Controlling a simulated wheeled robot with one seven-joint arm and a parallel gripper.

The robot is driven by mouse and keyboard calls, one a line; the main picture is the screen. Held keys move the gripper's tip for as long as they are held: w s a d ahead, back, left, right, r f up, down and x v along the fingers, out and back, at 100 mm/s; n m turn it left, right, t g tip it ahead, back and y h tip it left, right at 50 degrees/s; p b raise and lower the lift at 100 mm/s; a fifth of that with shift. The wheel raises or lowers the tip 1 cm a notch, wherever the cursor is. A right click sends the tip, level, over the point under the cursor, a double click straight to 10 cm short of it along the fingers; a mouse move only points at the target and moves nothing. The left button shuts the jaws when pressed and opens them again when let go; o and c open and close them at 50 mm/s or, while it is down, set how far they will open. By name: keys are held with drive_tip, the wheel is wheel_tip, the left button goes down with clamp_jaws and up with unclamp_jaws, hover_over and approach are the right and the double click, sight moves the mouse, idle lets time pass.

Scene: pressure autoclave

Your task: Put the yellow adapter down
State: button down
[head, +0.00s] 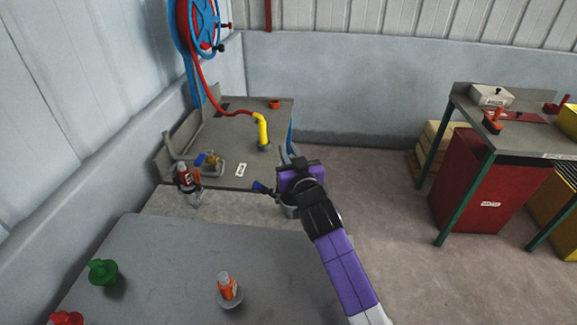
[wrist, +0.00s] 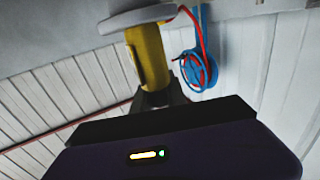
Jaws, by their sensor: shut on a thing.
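The yellow adapter (wrist: 147,60) shows in the wrist view as a yellow cylinder with a slot in its side and a wide grey flange at its far end. My gripper (wrist: 163,98) is shut on the end opposite the flange. In the head view my gripper (head: 290,160) is by the right front corner of the far bench, and the purple hand hides most of what it holds. A grey round edge shows just under the hand; I cannot tell if it is the flange. No surface shows touching the adapter.
A yellow hose end (head: 262,131) stands on the far bench (head: 222,135), its red hose running to a blue reel (head: 198,25). The near bench (head: 160,265) holds green (head: 103,272), red (head: 66,318) and orange (head: 227,287) pieces, with bare room between. Another table (head: 520,135) stands right.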

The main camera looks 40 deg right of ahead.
drive_tip(key=shift+f+b, duration=0.45)
drive_tip(key=shift+f, duration=1.9)
drive_tip(key=shift+f+b, duration=0.3)
drive_tip(key=c, duration=1.3)
unclamp_jaws()
drive_tip(key=shift+c, duration=0.2)
drive_tip(key=shift+r+p, duration=0.5)
drive_tip(key=shift+p, duration=0.05)
drive_tip(key=b+v, duration=0.3)
drive_tip(key=v, duration=0.9)
drive_tip(key=shift+f, duration=0.25)
